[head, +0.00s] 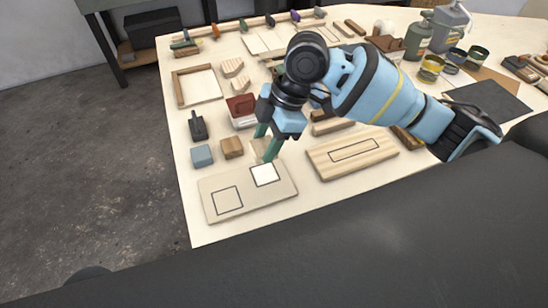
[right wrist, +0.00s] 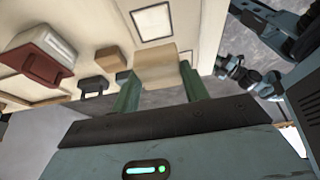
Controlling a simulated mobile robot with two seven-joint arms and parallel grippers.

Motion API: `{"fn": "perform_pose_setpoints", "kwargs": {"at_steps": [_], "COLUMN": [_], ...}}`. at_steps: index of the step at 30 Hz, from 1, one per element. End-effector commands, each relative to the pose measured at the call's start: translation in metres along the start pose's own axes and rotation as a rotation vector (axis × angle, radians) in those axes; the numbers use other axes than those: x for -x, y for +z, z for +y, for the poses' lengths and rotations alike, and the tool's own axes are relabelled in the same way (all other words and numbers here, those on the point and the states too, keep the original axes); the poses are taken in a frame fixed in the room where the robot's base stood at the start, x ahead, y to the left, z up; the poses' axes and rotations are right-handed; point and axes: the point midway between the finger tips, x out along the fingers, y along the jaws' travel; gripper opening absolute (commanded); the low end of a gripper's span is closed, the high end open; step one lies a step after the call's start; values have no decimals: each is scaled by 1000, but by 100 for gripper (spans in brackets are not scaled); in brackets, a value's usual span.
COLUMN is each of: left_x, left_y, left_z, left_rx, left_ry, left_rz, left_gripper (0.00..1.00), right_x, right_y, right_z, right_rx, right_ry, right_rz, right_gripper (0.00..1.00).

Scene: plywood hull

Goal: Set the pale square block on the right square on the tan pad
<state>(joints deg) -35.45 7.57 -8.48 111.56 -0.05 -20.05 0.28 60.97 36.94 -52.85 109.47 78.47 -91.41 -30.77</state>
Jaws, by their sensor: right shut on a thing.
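My right gripper (head: 266,145) is shut on the pale square block (head: 264,149). In the right wrist view the block (right wrist: 157,68) sits between the two green fingers (right wrist: 160,92). The tan pad (head: 245,201) lies near the table's front left. It bears two dark outlined squares. The right square (head: 265,174) is white inside, and the left square (head: 227,201) is tan. The block is at the pad's far edge, just beyond the right square; its height is hard to judge. Blue and black parts of my left arm (right wrist: 262,82) show in the right wrist view, its jaws unclear.
A brown block (head: 232,148) and a blue-grey block (head: 202,156) lie beyond the pad. A red-topped box (head: 241,110) stands farther back. A wooden board (head: 352,152) with an outlined rectangle lies to the pad's right. Floor lies left of the table.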

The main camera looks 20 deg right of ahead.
Motion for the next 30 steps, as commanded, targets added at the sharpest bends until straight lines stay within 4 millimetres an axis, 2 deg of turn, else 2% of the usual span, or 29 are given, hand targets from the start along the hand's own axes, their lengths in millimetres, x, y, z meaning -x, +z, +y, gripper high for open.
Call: {"fn": "perform_pose_setpoints", "kwargs": {"at_steps": [8, 13, 30], "left_x": [0, -1, -2], "left_y": [0, 4, 35], "left_z": [0, 0, 10], "left_rx": [1, 4, 30], "left_ry": [-1, 0, 12], "left_rz": [0, -8, -67], "left_gripper": [36, 36, 36], "right_x": [-3, -11, -49], "right_y": [1, 5, 21], "right_z": [1, 1, 0], "right_rx": [1, -1, -2], "right_ry": [-4, -6, -6], "right_rz": [1, 0, 0], "right_gripper": [23, 23, 23]}}
